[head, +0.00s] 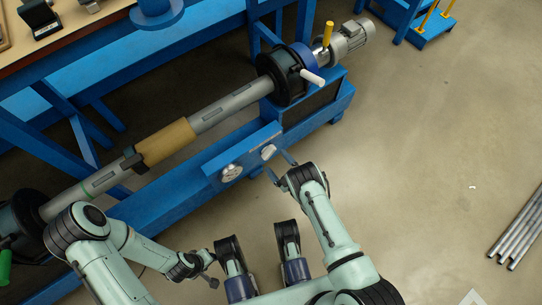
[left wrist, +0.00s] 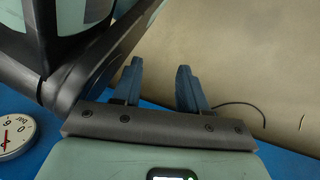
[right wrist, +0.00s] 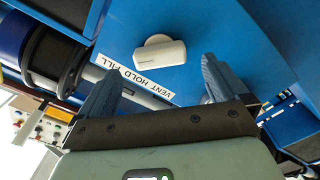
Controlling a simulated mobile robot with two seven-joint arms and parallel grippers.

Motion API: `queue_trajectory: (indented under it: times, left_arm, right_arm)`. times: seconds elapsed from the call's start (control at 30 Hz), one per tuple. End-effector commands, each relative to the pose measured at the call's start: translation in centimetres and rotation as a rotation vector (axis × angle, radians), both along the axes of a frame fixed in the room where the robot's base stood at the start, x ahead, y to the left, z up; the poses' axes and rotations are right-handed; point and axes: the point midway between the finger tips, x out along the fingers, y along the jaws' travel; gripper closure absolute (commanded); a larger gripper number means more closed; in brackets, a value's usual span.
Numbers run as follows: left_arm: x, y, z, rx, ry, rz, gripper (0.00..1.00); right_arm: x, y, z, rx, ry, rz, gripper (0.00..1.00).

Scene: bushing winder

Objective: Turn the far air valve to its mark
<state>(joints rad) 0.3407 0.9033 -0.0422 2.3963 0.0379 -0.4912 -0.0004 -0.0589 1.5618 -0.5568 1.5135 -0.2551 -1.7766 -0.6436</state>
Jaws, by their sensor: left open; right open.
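The air valve is a white lever handle (head: 268,152) on the blue panel of the machine's front. It shows larger in the right wrist view (right wrist: 160,56), on a round white hub, beside a label (right wrist: 138,80) reading VENT HOLD FILL. Which word the lever points at I cannot tell. My right gripper (head: 279,167) is open, just off the panel in front of the lever; its fingers (right wrist: 158,85) are apart and empty. My left gripper (left wrist: 160,84) is open and empty, low at the machine's near side.
A round dial gauge (head: 232,172) sits left of the valve on the same panel; it also shows in the left wrist view (left wrist: 14,136). The long shaft (head: 228,105) with a brown wound bushing (head: 166,142) lies behind. Metal bars (head: 520,232) lie on the open floor at right.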

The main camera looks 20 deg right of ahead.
Motion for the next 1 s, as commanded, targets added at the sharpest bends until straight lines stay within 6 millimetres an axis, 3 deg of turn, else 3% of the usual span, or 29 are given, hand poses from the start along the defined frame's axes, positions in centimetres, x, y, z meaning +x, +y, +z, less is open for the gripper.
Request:
queue_trajectory:
  times: [0.1,0.3,0.63,0.67,0.83,1.0]
  left_arm:
    - [-1.5,0.2,-1.1,-0.003,0.048,0.005,0.57]
    - [-2.9,0.4,-1.8,-0.006,0.095,0.010,0.57]
    - [-3.2,0.4,-1.9,-0.007,0.105,0.010,0.57]
    - [-3.2,0.4,-1.9,-0.007,0.105,0.010,0.57]
    - [-3.1,0.4,-1.9,-0.007,0.103,0.009,0.57]
    - [-3.1,0.4,-1.9,-0.007,0.103,0.009,0.57]
  right_arm:
    - [2.1,0.8,0.0,0.001,-0.003,0.001,0.00]
    - [3.9,1.4,0.0,0.001,0.000,-0.001,0.00]
    - [4.3,1.5,0.0,0.000,0.002,-0.001,0.00]
    - [4.2,1.5,0.0,0.000,0.002,-0.001,0.03]
    - [4.2,1.5,0.0,0.001,0.001,-0.002,0.57]
    - [4.3,1.5,0.0,0.002,0.001,-0.002,0.56]
